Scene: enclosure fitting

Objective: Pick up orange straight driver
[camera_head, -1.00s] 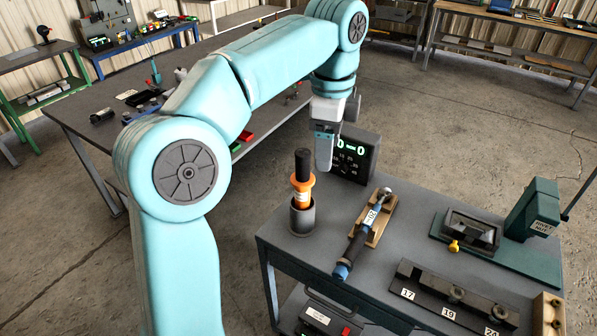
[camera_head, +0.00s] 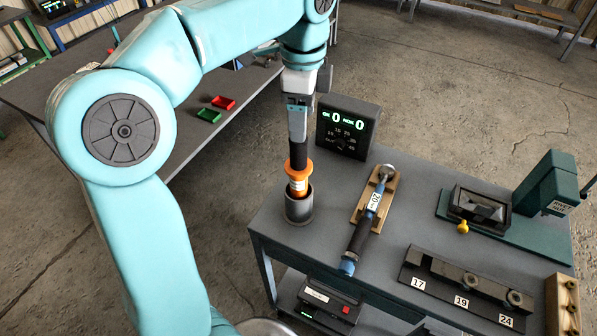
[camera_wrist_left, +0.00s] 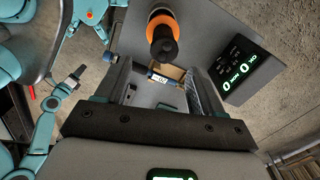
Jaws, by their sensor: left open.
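The orange straight driver (camera_head: 298,178) stands upright in a dark grey cup (camera_head: 299,210) at the left end of the grey table. Its black top points up. My left gripper (camera_head: 298,128) hangs just above and around the driver's black top in the head view, fingers pointing down. In the left wrist view the gripper (camera_wrist_left: 163,85) is open, with nothing between its fingers. The driver shows there (camera_wrist_left: 163,30) beyond the fingertips, seen from above. Whether a finger touches the driver cannot be told.
A black display box (camera_head: 347,128) stands behind the driver. A blue-black wrench marked 20 (camera_head: 368,215) lies on a wooden holder to the right. A socket rack (camera_head: 465,285) and a green press (camera_head: 545,195) are farther right. Bare table lies between cup and wrench.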

